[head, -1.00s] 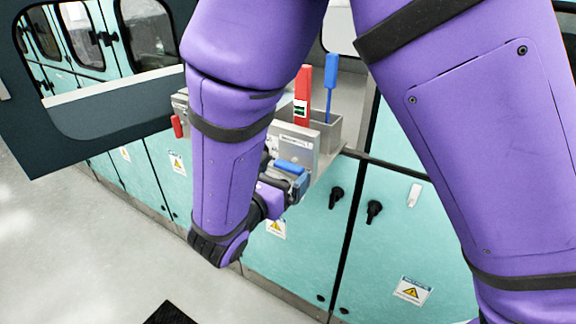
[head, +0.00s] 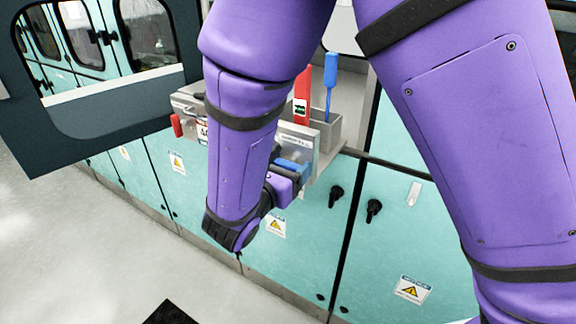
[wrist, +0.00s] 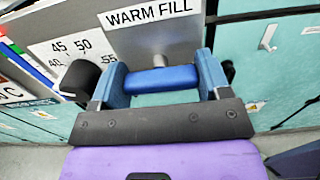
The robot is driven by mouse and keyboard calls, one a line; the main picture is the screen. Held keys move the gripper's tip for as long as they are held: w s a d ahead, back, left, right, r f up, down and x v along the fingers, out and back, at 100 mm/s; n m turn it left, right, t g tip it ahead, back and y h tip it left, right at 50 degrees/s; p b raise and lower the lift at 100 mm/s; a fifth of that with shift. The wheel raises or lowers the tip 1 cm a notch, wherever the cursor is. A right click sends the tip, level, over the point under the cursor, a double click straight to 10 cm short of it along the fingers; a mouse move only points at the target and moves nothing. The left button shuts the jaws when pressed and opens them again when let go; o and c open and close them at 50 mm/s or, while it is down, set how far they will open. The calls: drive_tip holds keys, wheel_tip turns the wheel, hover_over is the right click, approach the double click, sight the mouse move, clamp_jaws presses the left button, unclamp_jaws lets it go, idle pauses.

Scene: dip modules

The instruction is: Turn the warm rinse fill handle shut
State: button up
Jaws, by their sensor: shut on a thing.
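The warm fill handle is a blue bar (wrist: 165,79) on a short grey stem, under a plate (wrist: 150,22) lettered WARM FILL. In the wrist view the bar lies crosswise, roughly level in the picture. My gripper (wrist: 162,84) is shut on it, with one blue-grey finger at each end of the bar. In the head view my gripper (head: 288,176) is at the front of the grey valve box, partly behind my purple forearm. The blue handle shows there as a small patch (head: 292,165).
A black knob (wrist: 80,78) with a temperature scale (wrist: 72,52) sits just left of my gripper. A red handle (head: 176,126) is further left. Red (head: 302,97) and blue (head: 330,85) upright tools stand above the box.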

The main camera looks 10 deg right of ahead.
drive_tip(key=m, duration=0.4)
drive_tip(key=shift+m, duration=0.4)
drive_tip(key=m, duration=0.9)
drive_tip(key=shift+m, duration=2)
drive_tip(key=o, duration=0.9)
drive_tip(key=shift+o, duration=0.2)
